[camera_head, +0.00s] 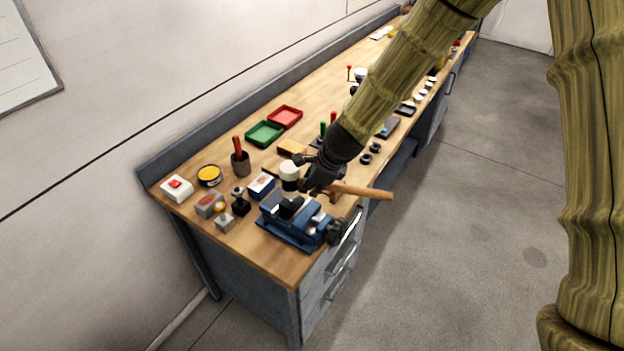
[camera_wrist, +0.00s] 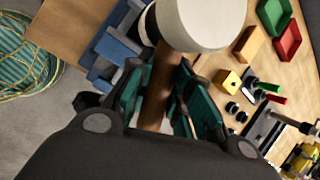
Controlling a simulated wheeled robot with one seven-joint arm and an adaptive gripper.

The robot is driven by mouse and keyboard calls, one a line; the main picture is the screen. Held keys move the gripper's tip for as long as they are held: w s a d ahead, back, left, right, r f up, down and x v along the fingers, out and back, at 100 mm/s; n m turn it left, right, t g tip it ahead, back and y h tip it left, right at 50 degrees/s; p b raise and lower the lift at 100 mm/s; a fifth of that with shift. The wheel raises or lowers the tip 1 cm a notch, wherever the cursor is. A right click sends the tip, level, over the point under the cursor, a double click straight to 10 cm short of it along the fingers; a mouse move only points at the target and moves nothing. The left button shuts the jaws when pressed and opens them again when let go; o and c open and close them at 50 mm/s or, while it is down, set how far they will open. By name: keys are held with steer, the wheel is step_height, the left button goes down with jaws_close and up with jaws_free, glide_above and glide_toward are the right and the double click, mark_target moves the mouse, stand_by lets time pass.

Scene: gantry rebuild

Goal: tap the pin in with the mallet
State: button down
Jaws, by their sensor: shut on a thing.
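The mallet has a pale, rounded head (camera_head: 289,171) and a wooden handle (camera_head: 365,191). My gripper (camera_head: 318,178) is shut on the handle close to the head. In the wrist view, the fingers (camera_wrist: 162,88) sit on both sides of the brown handle, with the white head (camera_wrist: 205,22) just beyond them. The head is over the blue vise (camera_head: 287,228) at the bench's near end, above a dark piece at the vise's jaws. The vise also shows partly behind the head in the wrist view (camera_wrist: 112,48). I cannot make out the pin; the mallet may hide it.
On the wooden bench (camera_head: 205,238) stand a red-button box (camera_head: 176,188), a yellow tin (camera_head: 209,175), a brush cup (camera_head: 240,163) and small blocks left of the vise. Green (camera_head: 264,133) and red (camera_head: 285,116) trays lie behind. Open floor lies to the right.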

step_height(320, 180, down, 4)
steer(key=shift+r+b, duration=0.1)
steer(key=shift+b, duration=0.75)
step_height(320, 180, up, 8)
steer(key=p, duration=0.6)
steer(key=shift+w+r, duration=0.1)
steer(key=shift+r, duration=0.5)
